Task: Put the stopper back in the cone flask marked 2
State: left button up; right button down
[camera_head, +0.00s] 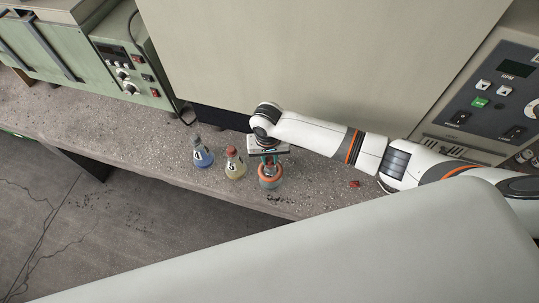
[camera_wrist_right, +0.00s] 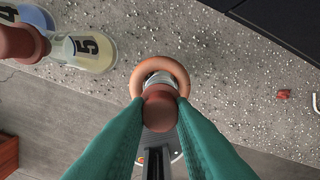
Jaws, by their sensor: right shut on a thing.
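My right gripper (camera_head: 268,158) points down over a flask with an orange ring (camera_head: 270,182) around it. In the wrist view the teal fingers of the right gripper (camera_wrist_right: 160,108) are shut on a red-brown stopper (camera_wrist_right: 160,92). The orange ring (camera_wrist_right: 178,68) and a bit of clear glass neck (camera_wrist_right: 160,77) show just behind the stopper. I cannot tell whether the stopper is in the neck or above it. No number shows on this flask; its body is largely hidden. My left gripper is not in view.
Left of the gripper stand a yellow flask marked 5 (camera_head: 235,169) and a blue flask marked 4 (camera_head: 202,158), both with stoppers. A small red piece (camera_head: 354,184) lies on the bench to the right. The bench's front edge is close to the flasks.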

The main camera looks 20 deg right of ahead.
aim_at(270, 159)
jog(key=shift+f, duration=0.4)
dwell(0.7)
jog(key=c, duration=0.6)
grip_release()
notch_tip(270, 159, up, 6)
jog(key=p, duration=0.7)
jog(key=shift+r, duration=1.5)
